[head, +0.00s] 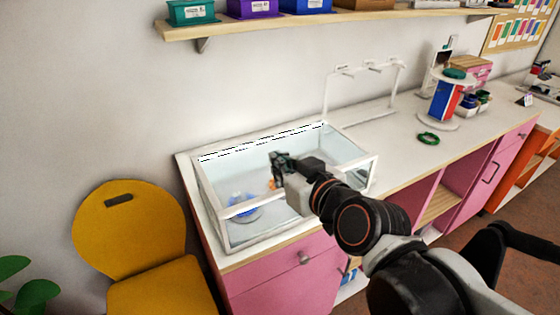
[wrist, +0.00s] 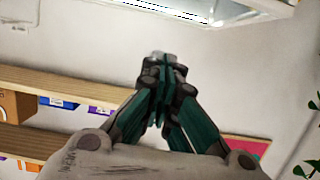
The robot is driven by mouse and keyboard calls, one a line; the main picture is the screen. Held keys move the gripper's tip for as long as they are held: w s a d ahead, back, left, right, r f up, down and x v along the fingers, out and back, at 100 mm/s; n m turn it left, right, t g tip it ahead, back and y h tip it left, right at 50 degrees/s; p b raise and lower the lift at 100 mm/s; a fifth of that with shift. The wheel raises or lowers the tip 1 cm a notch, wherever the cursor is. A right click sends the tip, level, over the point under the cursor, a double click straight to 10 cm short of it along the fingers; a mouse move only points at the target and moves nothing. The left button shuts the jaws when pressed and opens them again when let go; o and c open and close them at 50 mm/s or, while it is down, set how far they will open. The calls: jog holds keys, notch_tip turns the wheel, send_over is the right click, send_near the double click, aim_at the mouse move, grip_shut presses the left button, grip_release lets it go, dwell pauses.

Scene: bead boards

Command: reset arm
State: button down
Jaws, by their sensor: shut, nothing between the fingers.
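My gripper (head: 283,160) is at the end of my arm, over the white-framed glass tank (head: 215,205) on the counter in the head view. In the wrist view my gripper (wrist: 157,62) has its dark green fingers closed together at the tips, with nothing held. Inside the tank, a blue item (head: 243,205) lies near the left end and a small orange item shows beside my gripper, partly hidden by it. My arm hides part of the tank's right side.
A yellow chair (head: 150,235) stands left of the pink counter. A wooden shelf (head: 330,20) with coloured boxes runs along the wall above. A green ring (head: 428,139) and a red-and-blue stand (head: 440,100) are on the counter to the right.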

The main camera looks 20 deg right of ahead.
jog(key=shift+s+r, duration=0.1)
jog(key=shift+r, duration=0.25)
jog(key=s+d+f+m+g+h, duration=0.2)
jog(key=s+d+f+g, duration=0.3)
jog(key=s+f+g, duration=0.2)
jog(key=shift+s+f+h, duration=0.4)
jog(key=shift+s+f, duration=0.25)
jog(key=shift+f, duration=0.05)
